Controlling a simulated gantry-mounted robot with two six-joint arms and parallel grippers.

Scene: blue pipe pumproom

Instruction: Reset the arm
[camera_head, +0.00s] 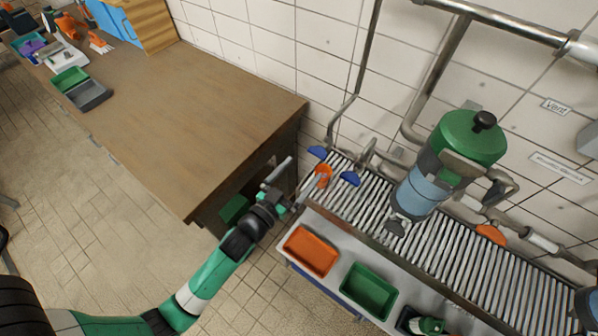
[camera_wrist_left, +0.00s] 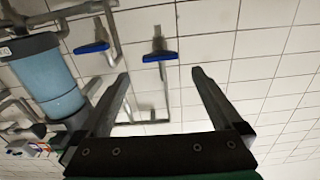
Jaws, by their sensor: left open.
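My left arm, green and white with black joints, comes in from the lower left in the head view. Its gripper (camera_head: 286,190) is between the wooden workbench's right end and the slatted rack. In the left wrist view the two fingers (camera_wrist_left: 160,95) are spread apart with nothing between them, and tiled wall and pipes show beyond. My right gripper does not show clearly in either view.
A wooden workbench (camera_head: 190,110) stands at left. Orange (camera_head: 311,251) and green (camera_head: 368,290) bins sit before the slatted rack (camera_head: 440,245). A green-topped blue canister (camera_head: 425,190) stands over the rack. Blue-handled valves (camera_wrist_left: 160,57) are on wall pipes. Tiled floor is open at lower left.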

